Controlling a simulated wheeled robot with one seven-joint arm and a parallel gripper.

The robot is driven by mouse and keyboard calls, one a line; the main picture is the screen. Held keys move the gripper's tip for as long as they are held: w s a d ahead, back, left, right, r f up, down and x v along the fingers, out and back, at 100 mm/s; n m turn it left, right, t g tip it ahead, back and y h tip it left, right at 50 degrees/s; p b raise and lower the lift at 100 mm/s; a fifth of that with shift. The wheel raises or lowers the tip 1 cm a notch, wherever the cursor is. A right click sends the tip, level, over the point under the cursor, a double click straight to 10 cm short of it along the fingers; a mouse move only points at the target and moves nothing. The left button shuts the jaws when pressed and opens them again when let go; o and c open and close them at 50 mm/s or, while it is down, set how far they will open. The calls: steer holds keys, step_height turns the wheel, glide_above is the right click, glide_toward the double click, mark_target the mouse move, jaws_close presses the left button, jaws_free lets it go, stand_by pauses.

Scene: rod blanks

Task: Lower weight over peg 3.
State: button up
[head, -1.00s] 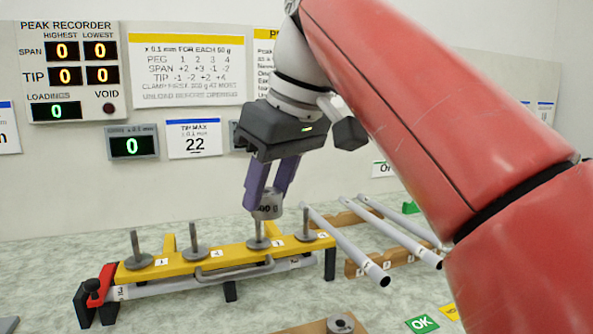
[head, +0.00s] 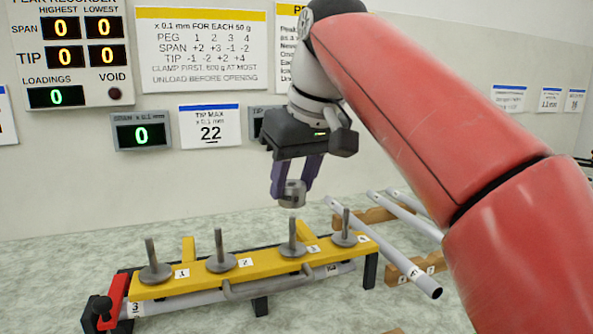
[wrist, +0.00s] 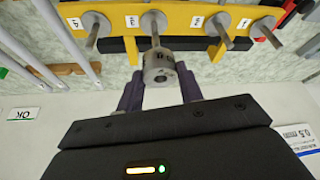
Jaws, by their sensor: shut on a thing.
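My gripper (head: 292,187) is shut on a grey cylindrical weight (head: 293,196) and holds it in the air. Peg 3 (head: 292,236) is an upright grey rod on a round base, on the yellow beam (head: 270,258). The weight is in line above peg 3 in the head view, with a small gap between its underside and the peg tip. In the wrist view the weight (wrist: 159,70) hangs between the fingers, with peg 3 (wrist: 153,24) just beyond it. A dark hole shows in the weight's end face.
Peg 4 (head: 346,226) stands close on the right; peg 2 (head: 219,243) and peg 1 (head: 150,252) stand to the left. A red clamp (head: 117,294) sits at the beam's left end. Grey rods (head: 388,248) lie on wooden racks at right. The loadings display (head: 57,96) reads 0.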

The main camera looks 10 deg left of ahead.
mark_target(294, 225)
steer(key=shift+f+b, duration=2.3)
steer(key=shift+f, duration=1.3)
steer(key=o, duration=1.2)
steer(key=shift+o, duration=0.2)
steer(key=shift+f, duration=0.1)
steer(key=shift+d, duration=0.1)
